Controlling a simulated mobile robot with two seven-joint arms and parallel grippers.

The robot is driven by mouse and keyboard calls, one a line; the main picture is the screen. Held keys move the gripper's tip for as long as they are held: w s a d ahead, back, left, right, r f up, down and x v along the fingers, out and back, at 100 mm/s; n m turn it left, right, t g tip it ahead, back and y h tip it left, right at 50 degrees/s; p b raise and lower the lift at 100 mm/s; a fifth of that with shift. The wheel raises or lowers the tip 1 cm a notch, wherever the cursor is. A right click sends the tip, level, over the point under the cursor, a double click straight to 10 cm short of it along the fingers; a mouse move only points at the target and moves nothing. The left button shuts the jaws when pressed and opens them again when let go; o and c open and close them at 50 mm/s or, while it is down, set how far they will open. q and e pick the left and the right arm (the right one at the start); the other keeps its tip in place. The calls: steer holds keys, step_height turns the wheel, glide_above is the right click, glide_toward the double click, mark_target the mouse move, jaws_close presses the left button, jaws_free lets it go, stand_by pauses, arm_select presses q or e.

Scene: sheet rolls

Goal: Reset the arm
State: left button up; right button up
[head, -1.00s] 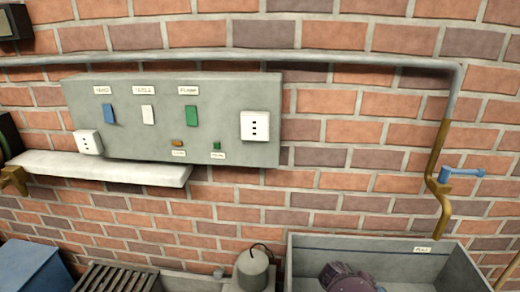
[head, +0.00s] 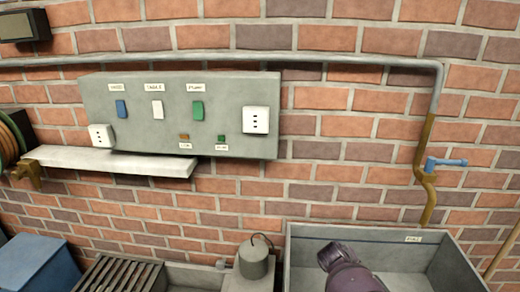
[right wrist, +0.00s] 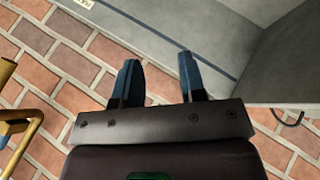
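My right gripper (right wrist: 160,82) shows in the right wrist view with its two blue fingers apart and nothing between them. It is near the grey walls of an open tank (right wrist: 225,45). In the head view a dark purple part of my arm shows inside or over the same grey tank (head: 300,260), at the lower right. The right fingertips are not visible in the head view. My left gripper is not in either view.
A grey panel (head: 180,130) with several switches and sockets is on the brick wall. A white shelf (head: 110,160) is below it. A tap with a blue handle (head: 447,162) is at right. A pump (head: 253,262), slatted rack (head: 120,275) and blue box (head: 38,265) are low down.

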steer(key=s+a+r+t+y+b, duration=0.1)
steer(key=s+a+t+y+b, duration=0.2)
steer(key=s, duration=0.4)
steer(key=s+a+r+t+y+b, duration=0.1)
steer(key=s+r+t+y+b, duration=0.1)
steer(key=s+t+y+b, duration=0.25)
steer(key=s+d+f, duration=0.1)
steer(key=s+f, duration=0.3)
steer(key=s, duration=0.3)
steer(key=s+d+f+m+g+h+b, duration=0.1)
steer(key=s+f, duration=0.3)
steer(key=s, duration=0.4)
steer(key=s+d+f+g+b, duration=0.1)
steer(key=s+f, duration=0.3)
steer(key=s, duration=0.4)
steer(key=shift+d+m, duration=0.4)
